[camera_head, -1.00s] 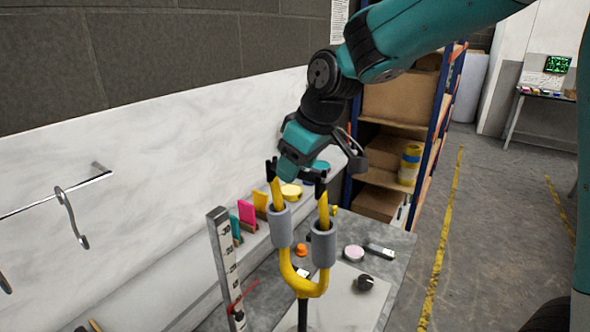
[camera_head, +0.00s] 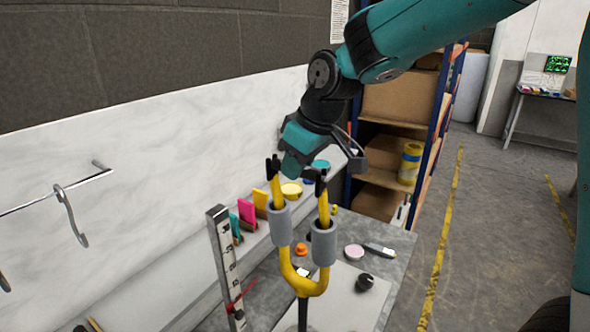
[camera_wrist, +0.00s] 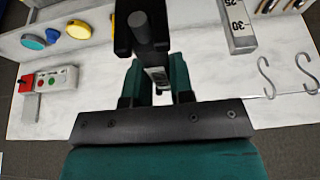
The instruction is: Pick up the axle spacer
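A yellow fork (camera_head: 300,288) stands upright in the head view, with a grey sleeve on each prong (camera_head: 279,226) (camera_head: 323,244) and a black end piece at each tip. My teal gripper (camera_head: 291,170) is between and just above these tips, pointing down. In the wrist view my gripper's fingers (camera_wrist: 156,80) reach up the middle, with a narrow gap between them. A dark grey round-ended rod (camera_wrist: 143,28), possibly the axle spacer, shows against a black piece beyond the fingers. The head view hides any grasp, and I cannot tell whether the fingers touch the rod.
A measuring scale (camera_head: 226,262) stands left of the fork. Coloured cards (camera_head: 247,212), round lids (camera_head: 354,252) and a black knob (camera_head: 365,282) are on the bench. Hooks (camera_head: 70,218) hang at the wall. A shelf with boxes (camera_head: 400,92) is behind.

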